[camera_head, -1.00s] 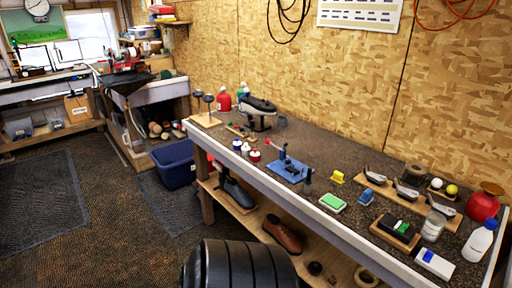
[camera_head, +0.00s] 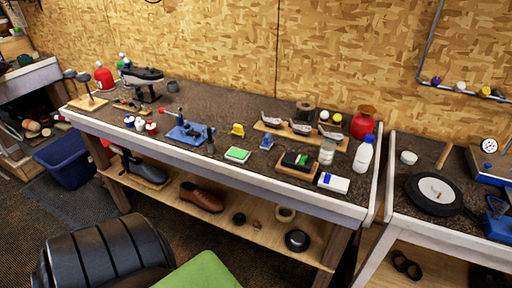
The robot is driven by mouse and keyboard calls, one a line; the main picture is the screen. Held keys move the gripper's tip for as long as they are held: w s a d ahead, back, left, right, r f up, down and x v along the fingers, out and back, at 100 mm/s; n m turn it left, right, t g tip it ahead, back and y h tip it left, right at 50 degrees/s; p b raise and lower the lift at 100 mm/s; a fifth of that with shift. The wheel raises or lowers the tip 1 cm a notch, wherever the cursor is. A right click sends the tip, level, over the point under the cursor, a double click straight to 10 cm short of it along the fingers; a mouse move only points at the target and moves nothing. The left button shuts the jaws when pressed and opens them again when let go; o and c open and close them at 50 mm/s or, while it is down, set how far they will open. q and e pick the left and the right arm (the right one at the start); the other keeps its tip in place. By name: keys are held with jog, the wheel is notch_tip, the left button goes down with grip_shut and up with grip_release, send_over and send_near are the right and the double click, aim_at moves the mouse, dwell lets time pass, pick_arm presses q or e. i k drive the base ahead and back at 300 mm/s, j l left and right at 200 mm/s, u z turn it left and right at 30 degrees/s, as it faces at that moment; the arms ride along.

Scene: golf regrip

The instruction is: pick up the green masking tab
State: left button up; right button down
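A flat green-topped pad with a pale edge (camera_head: 237,154) lies near the front edge of the long bench, in the middle of the head view. I cannot tell whether it is the green masking tab; no smaller green tab can be made out clearly. A blue vise-like fixture (camera_head: 187,133) stands to its left. A small yellow piece (camera_head: 237,129) is behind it and a small blue piece (camera_head: 267,143) is to its right. Neither of my grippers is in view.
Club heads on a wooden rack (camera_head: 300,131), a black block on a wooden base (camera_head: 297,162), a clear jar (camera_head: 327,151) and a white bottle (camera_head: 363,154) crowd the bench's right end. A second bench (camera_head: 432,232) with a round black dish adjoins. A large black ribbed object (camera_head: 105,255) is in the foreground.

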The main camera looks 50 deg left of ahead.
aim_at(302, 161)
jog(key=u, duration=1.15)
